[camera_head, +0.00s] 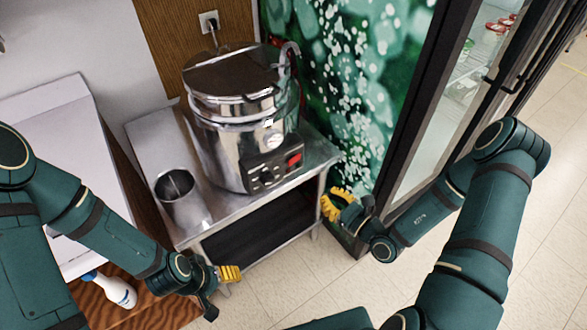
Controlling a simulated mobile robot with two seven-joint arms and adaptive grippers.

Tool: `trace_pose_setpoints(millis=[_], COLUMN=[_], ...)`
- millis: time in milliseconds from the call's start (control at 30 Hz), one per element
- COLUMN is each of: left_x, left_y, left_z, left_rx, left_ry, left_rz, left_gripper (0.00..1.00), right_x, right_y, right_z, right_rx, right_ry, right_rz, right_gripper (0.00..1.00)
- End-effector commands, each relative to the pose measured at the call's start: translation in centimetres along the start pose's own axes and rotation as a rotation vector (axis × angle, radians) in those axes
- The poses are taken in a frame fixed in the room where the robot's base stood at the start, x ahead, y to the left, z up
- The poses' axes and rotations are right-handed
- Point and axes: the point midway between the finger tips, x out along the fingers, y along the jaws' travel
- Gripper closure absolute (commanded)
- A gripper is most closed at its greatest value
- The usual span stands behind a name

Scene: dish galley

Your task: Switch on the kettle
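The kettle (222,140) is a large, shiny metal pot with a lid, upright on a steel stand. Its dark control panel (272,171) faces the front, with a red switch (294,159) at its right end and knobs or dials beside it. Whether the switch is on cannot be told. My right gripper (334,205), with yellow finger pads, is to the right of the panel and apart from the kettle. Its fingers look spread, with nothing between them. My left gripper (230,274) is in front of the stand, lower left of the kettle, touching nothing visible; its opening is unclear.
A metal cup (182,199) stands on the steel stand (147,142), left of the kettle. A wall socket (209,21) with a plug is behind. A white spray bottle (117,291) lies at lower left. A glass-door cabinet (430,137) stands right. Floor is clear in front.

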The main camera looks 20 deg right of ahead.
Motion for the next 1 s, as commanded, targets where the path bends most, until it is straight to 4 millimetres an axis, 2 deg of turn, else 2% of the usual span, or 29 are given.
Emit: trace_pose_setpoints(millis=[167, 267, 700, 833, 1000], left_x=[0.1, 0.2, 1.2, 1.5, 1.8], left_y=[0.0, -0.1, -0.4, -0.6, -0.7], left_z=[0.0, 0.0, -0.1, -0.1, -0.2], left_rx=[0.000, 0.000, 0.001, 0.001, 0.002], left_ry=[0.000, 0.000, 0.004, 0.006, 0.008], left_rz=[0.000, 0.000, 0.000, 0.000, 0.000], left_gripper=[0.29, 0.29, 0.29, 0.29, 0.29], right_x=[0.5, 1.5, 9.8, 11.8, 13.5], right_y=[0.1, 0.1, 0.2, 0.1, 0.1], right_z=[0.0, 0.0, -0.1, -0.1, -0.1], right_rx=[0.000, -0.001, -0.001, 0.000, -0.001], right_ry=[-0.001, -0.003, -0.002, -0.002, 0.000], right_rz=[0.002, 0.005, 0.005, 0.004, 0.003], right_gripper=[1.00, 1.00, 1.00, 1.00, 1.00])
